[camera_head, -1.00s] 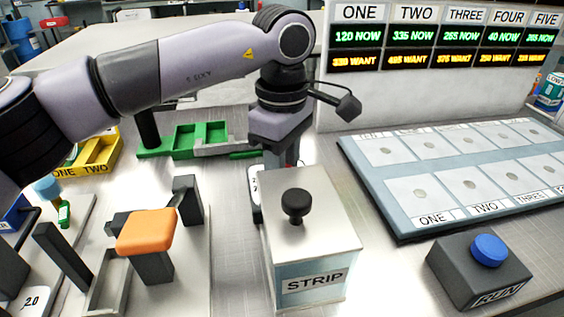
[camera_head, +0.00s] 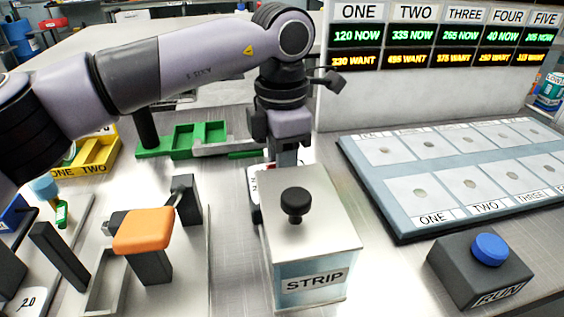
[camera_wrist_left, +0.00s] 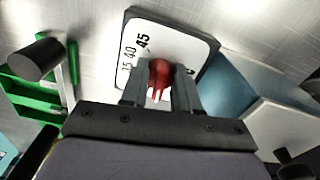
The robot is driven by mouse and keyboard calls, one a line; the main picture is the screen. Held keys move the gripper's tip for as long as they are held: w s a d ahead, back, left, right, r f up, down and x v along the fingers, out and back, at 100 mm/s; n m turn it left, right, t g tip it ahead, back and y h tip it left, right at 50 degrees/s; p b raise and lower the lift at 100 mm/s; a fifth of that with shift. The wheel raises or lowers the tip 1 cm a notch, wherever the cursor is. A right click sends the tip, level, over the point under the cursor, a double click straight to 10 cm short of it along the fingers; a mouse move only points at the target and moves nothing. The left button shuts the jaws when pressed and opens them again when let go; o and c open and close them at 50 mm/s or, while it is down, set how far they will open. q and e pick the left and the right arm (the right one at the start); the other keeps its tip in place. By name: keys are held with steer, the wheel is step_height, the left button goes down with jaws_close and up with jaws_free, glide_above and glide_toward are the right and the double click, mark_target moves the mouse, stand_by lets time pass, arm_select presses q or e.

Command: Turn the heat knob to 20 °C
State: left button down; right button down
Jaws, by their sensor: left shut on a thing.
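The heat knob (camera_wrist_left: 159,75) is red and stands on a white dial plate (camera_wrist_left: 150,40) with a dark edge, seen in the left wrist view. My left gripper (camera_wrist_left: 159,92) is shut on the knob, one finger on each side. I cannot read what the knob points at. My right gripper is in no view.
The STRIP box (camera_head: 325,235) with a black top knob stands close in front of the dial. A green fixture (camera_head: 183,142) lies to the left. A blue-framed panel (camera_head: 400,225) and a RUN button box (camera_head: 470,270) are at the right.

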arm_select(q)
steer(key=shift+w+a+r+n, duration=0.1)
steer(key=shift+n, duration=0.5)
steer(key=c, duration=0.8)
jaws_free()
steer(key=shift+r, duration=3.55)
steer(key=shift+r+p, duration=0.1)
steer(key=shift+p, duration=0.2)
